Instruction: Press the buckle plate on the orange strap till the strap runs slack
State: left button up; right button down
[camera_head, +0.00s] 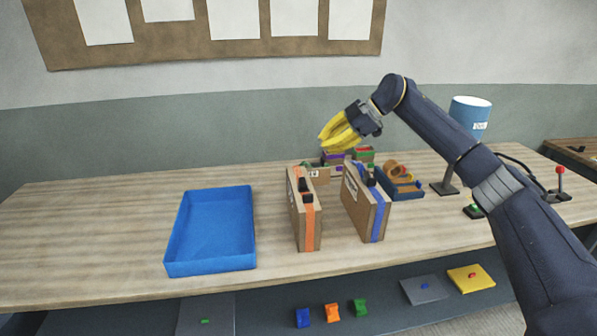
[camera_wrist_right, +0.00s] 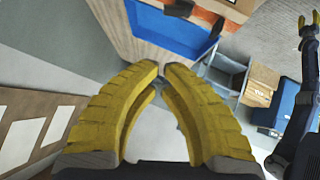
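The orange strap (camera_head: 311,227) runs over the top and down the front edge of an upright tan mould (camera_head: 297,215) in the middle of the table. A black buckle (camera_head: 306,192) sits on it near the top; its plate is too small to tell apart. My right gripper (camera_head: 327,137), with yellow fingers, is in the air above and behind the moulds, apart from the strap. In the right wrist view its fingertips (camera_wrist_right: 161,70) nearly meet and hold nothing. My left gripper (camera_wrist_right: 309,20) shows small at that view's right edge, its fingers apart.
A second mould with a blue strap (camera_head: 378,218) stands right of the first, a narrow gap between. A blue tray (camera_head: 213,264) is at left. A blue lamp (camera_head: 470,112), a small blue tray (camera_head: 408,193) and a red-knobbed lever (camera_head: 560,182) are at right.

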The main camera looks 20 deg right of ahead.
jog(key=shift+a+f, duration=0.1)
send_over(301, 179)
jog(key=s, duration=0.1)
notch_tip(301, 179, down, 6)
jog(key=shift+s+a+f, duration=0.1)
jog(key=shift+s+f, duration=0.05)
jog(key=shift+f, duration=0.1)
jog(key=shift+w+f, duration=0.15)
jog(key=shift+f, duration=0.4)
jog(key=shift+w+f, duration=0.15)
jog(key=shift+f, duration=0.35)
jog(key=shift+w+f, duration=0.35)
jog(key=shift+f, duration=0.55)
